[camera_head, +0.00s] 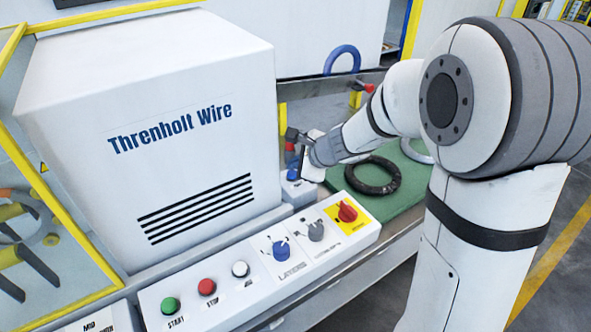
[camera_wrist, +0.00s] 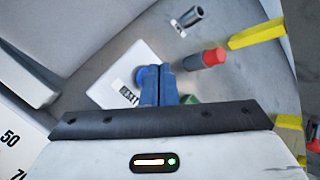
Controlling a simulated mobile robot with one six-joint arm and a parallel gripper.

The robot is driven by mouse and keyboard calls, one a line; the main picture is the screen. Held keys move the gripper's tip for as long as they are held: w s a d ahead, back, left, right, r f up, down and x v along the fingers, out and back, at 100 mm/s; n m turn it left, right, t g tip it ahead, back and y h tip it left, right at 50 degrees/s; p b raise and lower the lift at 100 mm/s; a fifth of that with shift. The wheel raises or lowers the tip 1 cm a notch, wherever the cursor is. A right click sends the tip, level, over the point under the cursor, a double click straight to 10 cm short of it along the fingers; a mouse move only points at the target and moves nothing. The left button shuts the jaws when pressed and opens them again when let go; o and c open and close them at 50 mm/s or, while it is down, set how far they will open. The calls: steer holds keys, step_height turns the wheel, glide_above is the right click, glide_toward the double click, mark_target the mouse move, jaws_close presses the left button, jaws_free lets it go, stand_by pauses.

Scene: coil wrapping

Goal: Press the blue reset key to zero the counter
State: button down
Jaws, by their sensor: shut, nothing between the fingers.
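A small white counter box (camera_wrist: 112,90) sits below my gripper in the wrist view, with a dark display (camera_wrist: 127,94) on its face. The blue reset key (camera_wrist: 142,74) shows just left of my fingertips and is partly hidden behind them. My gripper (camera_wrist: 168,70) has its two blue fingers shut together, with nothing between them. The fingertips overlap the key's right edge in the picture; I cannot tell whether they touch it. In the head view the counter box (camera_head: 298,190) stands at the cabinet's right end, under my gripper.
The white cabinet (camera_head: 190,80) rises left of the counter. A control panel (camera_head: 190,320) with buttons and selectors runs in front. A red-tipped cylinder (camera_wrist: 205,59) and a grey cylinder (camera_wrist: 190,17) are close to the fingers. A black coil (camera_head: 372,187) lies on a green mat (camera_head: 398,208).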

steer(key=shift+r, duration=0.3)
step_height(320, 180, up, 5)
steer(key=p, duration=0.4)
steer(key=shift+f, duration=0.1)
stand_by(0.6)
steer(key=s+d+r+n+g+h+p, duration=0.1)
steer(key=s+d+r+n+h, duration=0.1)
steer(key=s+d+n, duration=0.3)
steer(key=s+d+r+n+g+h+p, duration=0.1)
steer(key=s+d+n, duration=0.4)
steer(key=s, duration=0.7)
steer(key=s+d+r+n+g+h+p, duration=0.1)
steer(key=s+d+r+n+h+p, duration=0.2)
steer(key=s+d+r+n, duration=0.2)
steer(key=s+d+n, duration=0.1)
steer(key=s+n, duration=0.1)
steer(key=s, duration=0.1)
steer(key=shift+s+r+n+g+h, duration=0.15)
steer(key=shift+r+n+g+h, duration=0.15)
steer(key=shift+n+g, duration=0.1)
